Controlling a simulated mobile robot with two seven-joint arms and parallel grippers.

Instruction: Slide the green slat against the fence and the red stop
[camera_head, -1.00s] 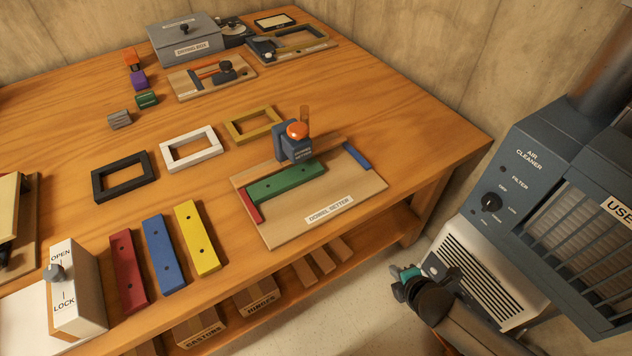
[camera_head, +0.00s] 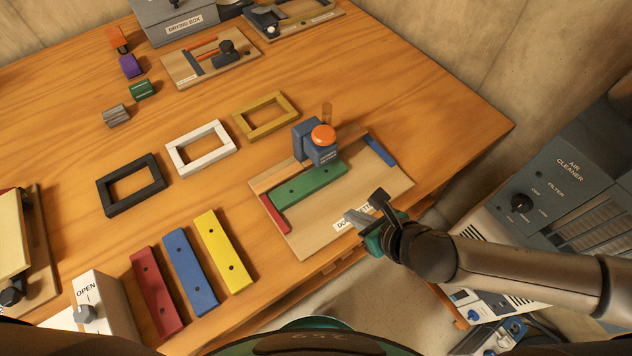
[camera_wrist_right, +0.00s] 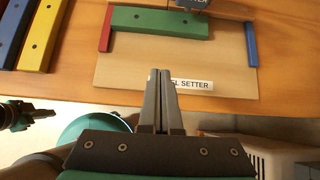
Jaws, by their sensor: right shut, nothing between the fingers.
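The green slat (camera_head: 310,188) lies on the wooden dowel setter board (camera_head: 318,240). Its left end is at the red stop (camera_head: 275,213) and its back side runs along the wooden fence (camera_head: 273,179); I cannot tell whether it touches either. The slat also shows in the right wrist view (camera_wrist_right: 160,23), beside the red stop (camera_wrist_right: 106,30). My right gripper (camera_head: 363,209) is shut and empty, over the board's front edge near the label and apart from the slat. In the right wrist view its fingertips (camera_wrist_right: 159,74) are together. My left gripper seems to show partly at that view's left edge (camera_wrist_right: 18,115).
A dark blue block with an orange knob (camera_head: 320,140) stands at the fence behind the slat. A blue strip (camera_head: 380,149) is at the board's right. Red, blue and yellow slats (camera_head: 222,250) lie left. The air cleaner (camera_head: 550,200) stands right of the bench.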

